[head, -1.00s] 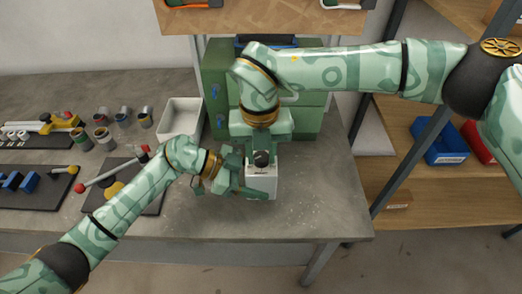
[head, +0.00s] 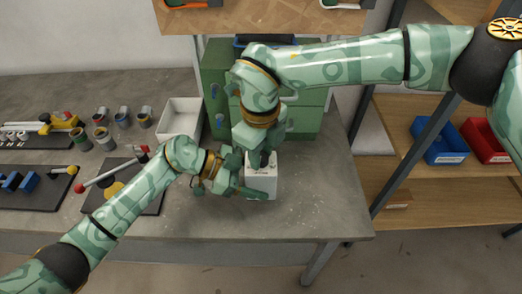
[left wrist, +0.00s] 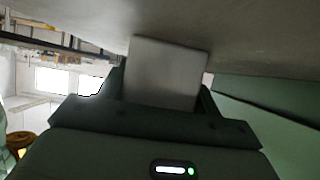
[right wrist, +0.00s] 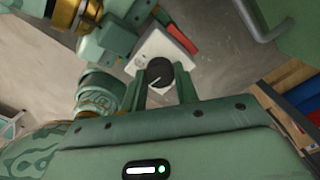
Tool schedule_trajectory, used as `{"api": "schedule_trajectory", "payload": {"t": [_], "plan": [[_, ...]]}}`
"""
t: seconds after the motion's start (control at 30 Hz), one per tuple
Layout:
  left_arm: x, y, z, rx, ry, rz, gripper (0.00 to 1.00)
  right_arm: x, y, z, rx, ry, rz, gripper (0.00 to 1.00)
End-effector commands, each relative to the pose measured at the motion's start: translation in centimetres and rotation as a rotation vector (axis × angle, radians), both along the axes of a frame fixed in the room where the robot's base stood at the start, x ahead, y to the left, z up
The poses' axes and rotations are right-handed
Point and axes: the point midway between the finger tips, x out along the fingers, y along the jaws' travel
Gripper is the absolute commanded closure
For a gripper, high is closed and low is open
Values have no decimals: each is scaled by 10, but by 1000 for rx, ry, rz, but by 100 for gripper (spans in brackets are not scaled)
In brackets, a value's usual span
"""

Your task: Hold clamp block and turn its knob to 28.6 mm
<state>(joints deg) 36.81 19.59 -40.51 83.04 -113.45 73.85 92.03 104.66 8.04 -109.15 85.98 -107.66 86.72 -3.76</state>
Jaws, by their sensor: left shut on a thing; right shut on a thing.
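The clamp block (head: 262,184) is a white box standing at the front of the grey bench. My left gripper (head: 248,180) is shut on it from the left. The block's pale face fills the gap between the jaws in the left wrist view (left wrist: 165,72). The dark round knob (right wrist: 159,75) sits on top of the block, with a light pointer line. My right gripper (right wrist: 160,88) comes down from above and is shut on the knob, one finger on each side. In the head view my right gripper mostly hides the knob. The setting is not readable.
A green drawer cabinet (head: 305,120) stands close behind the block. A white open tray (head: 180,120) and several small pots (head: 102,134) are to the left, with dark tool boards. A shelf with a blue bin (head: 438,141) and a red bin (head: 484,142) is at right.

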Motion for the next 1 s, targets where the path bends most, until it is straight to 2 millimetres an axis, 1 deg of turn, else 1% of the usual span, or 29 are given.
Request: {"api": "schedule_trajectory", "payload": {"t": [0.2,0.4,0.87,0.9,0.93,0.97,1.0], "plan": [[0,1,-1,3,2,2,59,0,0,1,0,-1,97,93],[0,1,-1,3,2,3,59,1,-1,1,0,-1,143,93],[1,2,-1,3,3,4,59,1,-1,1,0,-1,152,93],[1,2,-1,3,3,4,59,1,-1,1,0,-1,152,62],[1,2,-1,3,3,4,59,1,-1,1,0,-1,152,53],[1,2,-1,3,3,4,59,1,-1,1,0,-1,152,48],[0,1,-1,3,2,3,59,1,-1,1,0,-1,152,48]]}}
